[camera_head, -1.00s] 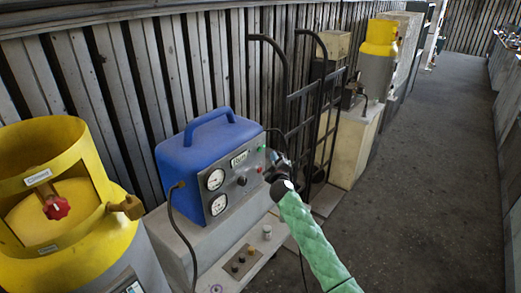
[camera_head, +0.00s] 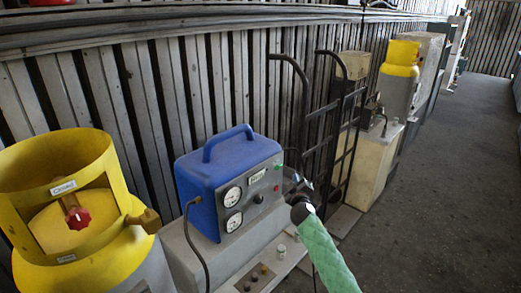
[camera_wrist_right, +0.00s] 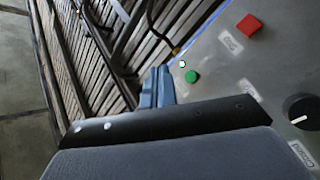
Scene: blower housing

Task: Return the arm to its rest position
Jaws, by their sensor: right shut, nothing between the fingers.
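My right arm, in a green quilted sleeve, comes in from the lower right of the head view. Its gripper (camera_head: 297,187) is at the right end of the blue machine's front panel. In the right wrist view the blue-grey fingers (camera_wrist_right: 157,87) are together with nothing between them, beside a green button (camera_wrist_right: 192,76) on the panel. I cannot tell whether they touch the panel. The blue machine (camera_head: 228,165) stands on a grey block and has two gauges, a display and a dark knob, which also shows in the wrist view (camera_wrist_right: 301,108). My left gripper is not in view.
A yellow-topped cylinder (camera_head: 70,200) with a red valve knob stands at the left. A black hand truck (camera_head: 322,130) stands right behind my gripper, near a cream cabinet (camera_head: 372,165). A slatted wall runs behind. Open floor (camera_head: 440,190) lies to the right.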

